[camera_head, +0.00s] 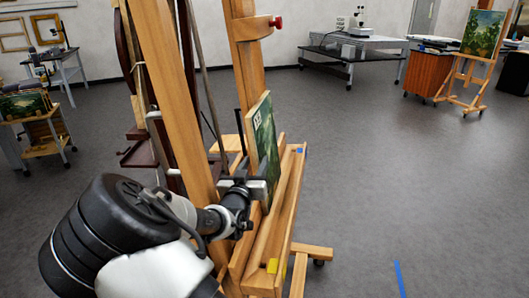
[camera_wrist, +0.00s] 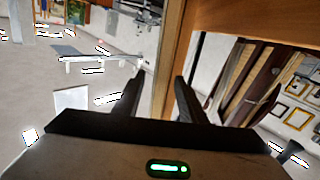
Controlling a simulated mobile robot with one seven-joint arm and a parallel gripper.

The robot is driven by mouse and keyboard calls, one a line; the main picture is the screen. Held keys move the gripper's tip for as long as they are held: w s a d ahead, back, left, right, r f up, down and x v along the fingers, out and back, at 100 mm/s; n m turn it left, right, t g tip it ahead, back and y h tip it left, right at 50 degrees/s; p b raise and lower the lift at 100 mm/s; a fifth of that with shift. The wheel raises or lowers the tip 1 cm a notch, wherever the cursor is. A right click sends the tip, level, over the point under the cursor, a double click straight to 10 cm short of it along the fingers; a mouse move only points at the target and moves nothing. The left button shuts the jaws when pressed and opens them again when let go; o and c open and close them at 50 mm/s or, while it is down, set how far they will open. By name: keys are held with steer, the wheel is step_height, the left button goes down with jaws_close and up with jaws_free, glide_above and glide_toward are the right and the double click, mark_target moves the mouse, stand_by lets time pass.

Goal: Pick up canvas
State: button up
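The canvas (camera_head: 264,146), a green painting with a pale side edge and a small white label near its top, stands nearly upright on the ledge of a wooden easel (camera_head: 290,200). My gripper (camera_head: 250,165) is at the canvas's near edge, low down by the ledge. In the wrist view its two dark fingers (camera_wrist: 159,82) are spread apart, with a tan upright strip between them. I cannot tell whether that strip is the canvas edge or easel wood, or whether either finger touches it. The lower part of the canvas is partly hidden by my gripper.
Easel posts (camera_head: 172,90) rise close beside my arm. A second easel with a painting (camera_head: 483,33) stands at the far right by a wooden cabinet (camera_head: 430,75). A cart with paintings (camera_head: 35,120) is at the left. The grey floor (camera_head: 420,170) at right is mostly open.

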mark_target(260, 152)
steer(key=x, duration=0.6)
steer(key=shift+w+d+r, duration=0.1)
steer(key=shift+w+d, duration=0.05)
steer(key=shift+w, duration=0.2)
jaws_close()
